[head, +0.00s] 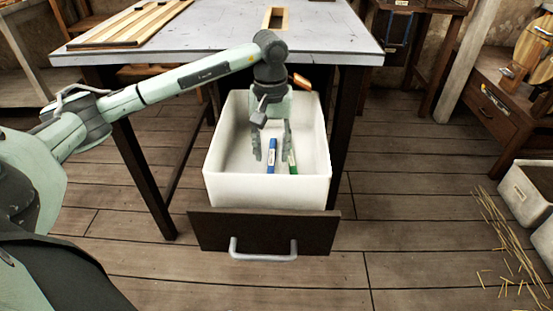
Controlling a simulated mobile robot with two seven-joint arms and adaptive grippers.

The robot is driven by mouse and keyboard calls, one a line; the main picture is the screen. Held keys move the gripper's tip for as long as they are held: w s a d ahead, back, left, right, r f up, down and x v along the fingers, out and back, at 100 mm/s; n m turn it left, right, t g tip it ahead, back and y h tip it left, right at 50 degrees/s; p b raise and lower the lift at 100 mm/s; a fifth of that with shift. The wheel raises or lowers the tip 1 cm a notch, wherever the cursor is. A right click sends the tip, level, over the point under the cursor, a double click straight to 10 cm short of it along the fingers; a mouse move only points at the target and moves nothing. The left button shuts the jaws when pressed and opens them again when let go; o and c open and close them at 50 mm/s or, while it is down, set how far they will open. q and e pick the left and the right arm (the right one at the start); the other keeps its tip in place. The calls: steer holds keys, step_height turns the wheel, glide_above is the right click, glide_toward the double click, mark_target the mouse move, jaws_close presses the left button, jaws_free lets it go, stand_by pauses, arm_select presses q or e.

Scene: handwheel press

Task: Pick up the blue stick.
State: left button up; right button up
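The blue stick (271,156) lies in the white drawer box (268,190), pointing away from me. A green stick (292,162) lies just to its right. My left gripper (272,148) points down into the box with its two fingers apart, one on each side of the blue stick's line. The right finger is close to the green stick, and I cannot tell whether they touch. The far end of the blue stick is near or below the gripper, and I cannot tell the gap in height. My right gripper is out of view.
The drawer stands open under the grey table (330,35), with a dark front (210,232) and metal handle (264,256). Its walls surround the gripper. Wooden boards (130,25) lie on the table. Thin straws (505,235) and pale bins (527,193) are on the floor at right.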

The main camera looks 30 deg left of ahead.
mark_target(270, 172)
arm_select(q)
steer(key=f, duration=0.4)
steer(key=shift+s+f+p, duration=0.3)
steer(key=shift+f, duration=0.4)
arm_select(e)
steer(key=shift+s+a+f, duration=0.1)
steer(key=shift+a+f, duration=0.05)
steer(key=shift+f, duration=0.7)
arm_select(q)
steer(key=shift+c, duration=0.2)
jaws_close()
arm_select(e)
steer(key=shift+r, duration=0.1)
